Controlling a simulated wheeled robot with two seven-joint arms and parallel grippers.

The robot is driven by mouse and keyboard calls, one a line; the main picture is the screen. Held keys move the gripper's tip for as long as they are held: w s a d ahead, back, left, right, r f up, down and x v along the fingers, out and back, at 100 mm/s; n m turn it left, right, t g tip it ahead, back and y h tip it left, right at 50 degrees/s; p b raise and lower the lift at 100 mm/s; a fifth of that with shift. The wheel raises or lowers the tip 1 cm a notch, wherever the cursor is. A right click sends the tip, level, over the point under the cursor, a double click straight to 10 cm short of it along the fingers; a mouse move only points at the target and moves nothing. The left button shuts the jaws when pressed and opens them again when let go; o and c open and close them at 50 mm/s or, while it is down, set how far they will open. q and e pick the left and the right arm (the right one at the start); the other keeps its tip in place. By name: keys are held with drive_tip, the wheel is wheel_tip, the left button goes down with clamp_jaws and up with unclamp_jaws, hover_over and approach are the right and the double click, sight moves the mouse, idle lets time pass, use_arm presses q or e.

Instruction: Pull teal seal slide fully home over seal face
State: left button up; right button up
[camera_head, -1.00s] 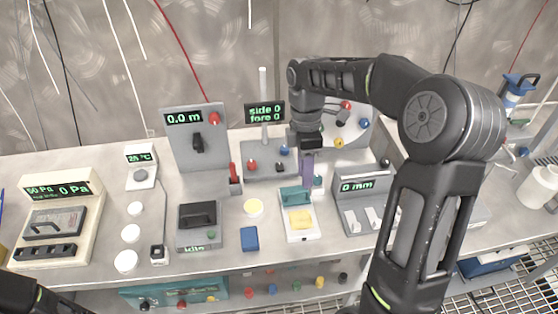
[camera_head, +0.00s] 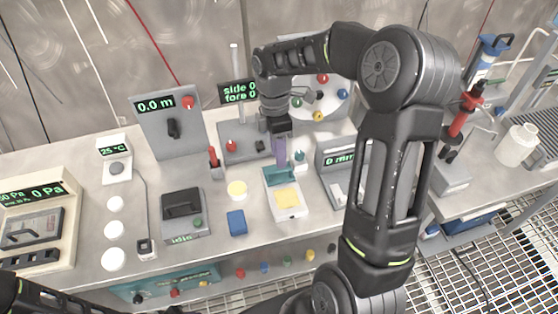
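The teal seal slide (camera_head: 281,176) sits at the back end of a small white block on the bench. A pale yellow face (camera_head: 287,198) shows uncovered on the block's front part. My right gripper (camera_head: 280,160) points down just behind and above the teal slide. A narrow purple piece shows below its dark body; I cannot tell whether this is its fingers or something between them. Contact with the slide is unclear. My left arm shows only as a dark part at the lower left, and its gripper is out of view.
A blue block (camera_head: 236,222) and a pale yellow disc (camera_head: 237,190) lie left of the white block. A grey unit with a mm display (camera_head: 338,160) stands close on the right. A dark-lidded box (camera_head: 183,210) is further left. My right forearm covers the bench at right.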

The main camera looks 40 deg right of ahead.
sight(279, 177)
drive_tip(key=shift+s+a+f, duration=0.1)
drive_tip(key=shift+s+f, duration=0.05)
drive_tip(key=shift+f, duration=0.75)
drive_tip(key=shift+s+f, duration=0.15)
drive_tip(key=shift+f, duration=0.7)
drive_tip(key=shift+c, duration=0.2)
clamp_jaws()
